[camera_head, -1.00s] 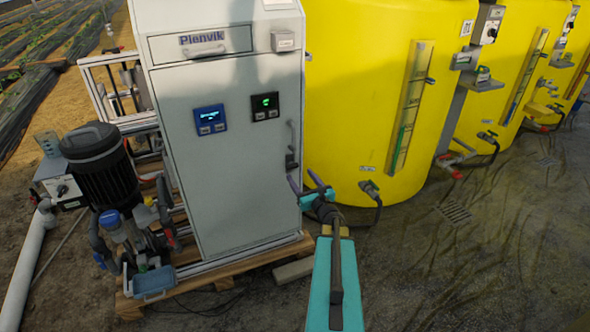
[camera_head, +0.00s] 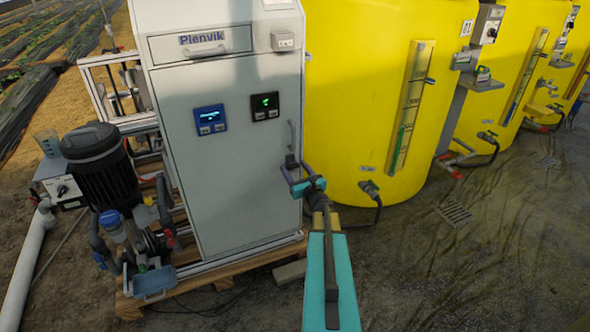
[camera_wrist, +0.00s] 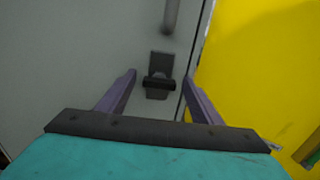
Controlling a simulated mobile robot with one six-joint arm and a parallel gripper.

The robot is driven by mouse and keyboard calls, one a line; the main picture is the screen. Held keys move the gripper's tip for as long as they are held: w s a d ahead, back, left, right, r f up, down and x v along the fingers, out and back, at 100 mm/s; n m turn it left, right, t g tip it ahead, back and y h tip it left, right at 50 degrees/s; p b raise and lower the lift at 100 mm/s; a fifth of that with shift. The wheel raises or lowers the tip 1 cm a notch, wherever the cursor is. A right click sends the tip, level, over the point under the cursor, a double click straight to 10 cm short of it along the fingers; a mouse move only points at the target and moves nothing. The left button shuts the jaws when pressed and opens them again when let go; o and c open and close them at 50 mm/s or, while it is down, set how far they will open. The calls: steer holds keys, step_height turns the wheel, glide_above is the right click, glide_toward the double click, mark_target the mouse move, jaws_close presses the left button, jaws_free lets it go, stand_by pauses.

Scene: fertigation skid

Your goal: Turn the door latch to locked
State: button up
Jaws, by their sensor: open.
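The door latch is a small dark knob on a dark plate (camera_wrist: 159,68), low on the right edge of the grey cabinet door (camera_head: 215,165). In the wrist view its dark bar (camera_wrist: 158,84) lies crosswise, between the two finger lines and just beyond the fingertips. My gripper (camera_head: 300,186) is open, its purple fingers apart, close in front of the latch. In the wrist view my gripper (camera_wrist: 160,85) has one finger on each side of the latch, with no contact that I can see. In the head view my gripper partly hides the latch.
A grey vertical handle (camera_wrist: 171,15) is above the latch on the door. A yellow tank (camera_head: 370,90) stands just right of the cabinet, with a black hose fitting (camera_head: 369,187) low on its front. A pump (camera_head: 103,165) stands at left. The wet ground at right is mostly clear.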

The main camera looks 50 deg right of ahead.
steer(key=c, duration=1.1)
steer(key=shift+o, duration=0.2)
steer(key=shift+d, duration=0.1)
